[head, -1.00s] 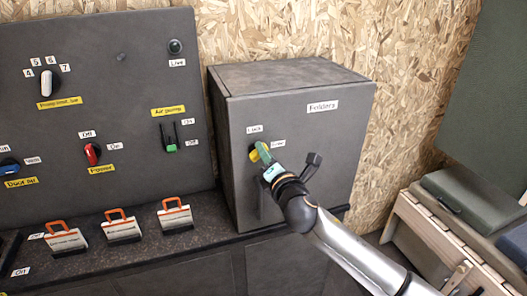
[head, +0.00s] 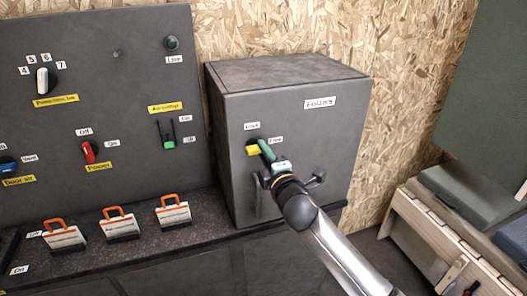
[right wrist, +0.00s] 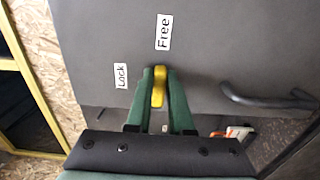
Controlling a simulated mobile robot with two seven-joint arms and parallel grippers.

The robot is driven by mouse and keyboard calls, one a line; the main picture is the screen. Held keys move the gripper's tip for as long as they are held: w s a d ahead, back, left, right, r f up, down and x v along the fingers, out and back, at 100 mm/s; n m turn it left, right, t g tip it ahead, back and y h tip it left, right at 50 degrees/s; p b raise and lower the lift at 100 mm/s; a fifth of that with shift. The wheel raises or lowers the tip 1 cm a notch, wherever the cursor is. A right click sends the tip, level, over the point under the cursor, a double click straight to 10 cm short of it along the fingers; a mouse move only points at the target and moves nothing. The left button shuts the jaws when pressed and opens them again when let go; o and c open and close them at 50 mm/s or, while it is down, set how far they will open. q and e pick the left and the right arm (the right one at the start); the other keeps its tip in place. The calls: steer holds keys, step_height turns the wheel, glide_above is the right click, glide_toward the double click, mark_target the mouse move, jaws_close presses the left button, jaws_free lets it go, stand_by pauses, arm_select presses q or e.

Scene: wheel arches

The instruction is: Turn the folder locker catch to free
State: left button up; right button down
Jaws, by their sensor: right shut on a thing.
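The folder locker (head: 320,135) is a dark grey box with a "Folders" label, against the back wall. Its yellow catch (head: 252,150) is on the front face, below the "Lock" label and left of the "Free" label. My right gripper (head: 264,150) has green fingers and is shut on the catch, hiding part of it. In the right wrist view the yellow catch (right wrist: 158,87) sits between the green fingertips (right wrist: 156,92). It lies lengthwise along the fingers, its far end toward "Free" (right wrist: 163,31). My left gripper is not in view.
A dark door handle (right wrist: 265,98) is on the locker front below the catch. A grey switch panel (head: 100,110) stands at left, with several orange-handled clips (head: 118,224) on the counter before it. A wooden bench (head: 430,225) is at right.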

stand_by(0.5)
steer(key=c, duration=0.8)
jaws_free()
steer(key=shift+s, duration=0.1)
steer(key=v, duration=1.2)
steer(key=shift+s, duration=0.2)
steer(key=shift+d, duration=0.1)
steer(key=s+d+f+m+g+h, duration=0.1)
steer(key=s+d+f+m+g, duration=0.1)
steer(key=s+f+m, duration=0.5)
steer(key=s+d+f+m+g, duration=0.2)
steer(key=s+d+f, duration=0.1)
steer(key=f, duration=0.8)
steer(key=s+d+f+m+g+h, duration=0.15)
steer(key=s+f+m, duration=0.35)
steer(key=f, duration=0.5)
steer(key=s+d+f+m+g, duration=0.2)
steer(key=s+d+f+m, duration=0.3)
steer(key=s, duration=0.5)
steer(key=shift+f+m+h, duration=0.3)
steer(key=shift+f+h, duration=0.05)
steer(key=shift+f, duration=0.5)
